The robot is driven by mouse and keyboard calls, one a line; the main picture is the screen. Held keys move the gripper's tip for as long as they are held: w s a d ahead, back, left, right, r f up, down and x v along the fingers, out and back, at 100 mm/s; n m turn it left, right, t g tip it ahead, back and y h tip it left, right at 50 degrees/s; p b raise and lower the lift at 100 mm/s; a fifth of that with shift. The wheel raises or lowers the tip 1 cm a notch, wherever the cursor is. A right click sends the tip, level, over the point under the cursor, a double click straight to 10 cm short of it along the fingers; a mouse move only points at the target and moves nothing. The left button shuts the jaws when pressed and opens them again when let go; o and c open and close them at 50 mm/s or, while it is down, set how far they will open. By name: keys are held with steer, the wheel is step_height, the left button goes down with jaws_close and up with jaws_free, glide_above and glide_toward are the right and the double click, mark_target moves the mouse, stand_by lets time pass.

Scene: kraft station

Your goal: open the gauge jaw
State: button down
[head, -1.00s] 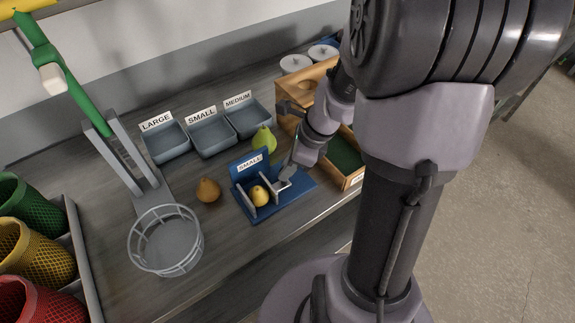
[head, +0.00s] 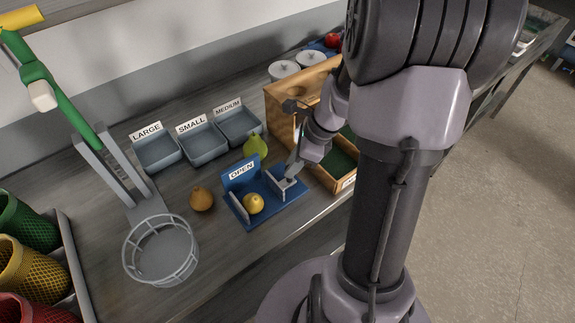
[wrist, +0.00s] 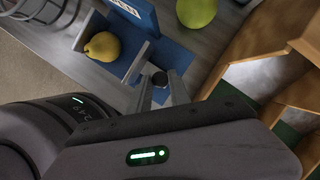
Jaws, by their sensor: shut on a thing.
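The blue gauge (head: 268,208) stands on the bench, and its label (head: 241,171) reads OPEN. Its grey fixed jaw (head: 238,207) is at the left. Its grey sliding jaw (head: 281,184) is at the right, well apart from the yellow pear (head: 253,204) lying in the gauge near the fixed jaw. My gripper (head: 291,176) is at the sliding jaw, shut on its handle. In the wrist view the dark round handle top (wrist: 159,79) shows between my fingers, and the yellow pear (wrist: 102,46) lies to the left. My gripper's body hides part of the jaw.
Trays (head: 157,153) labelled LARGE, SMALL and MEDIUM sit behind. A wire basket (head: 160,250) is at the left front. A wooden box (head: 283,113) is close on the right.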

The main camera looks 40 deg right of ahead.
steer(key=c, duration=1.2)
jaws_free()
steer(key=p+v, duration=0.6)
steer(key=v, duration=1.1)
steer(key=shift+r+p, duration=0.15)
steer(key=shift+p, duration=0.2)
steer(key=shift+s+d, duration=0.1)
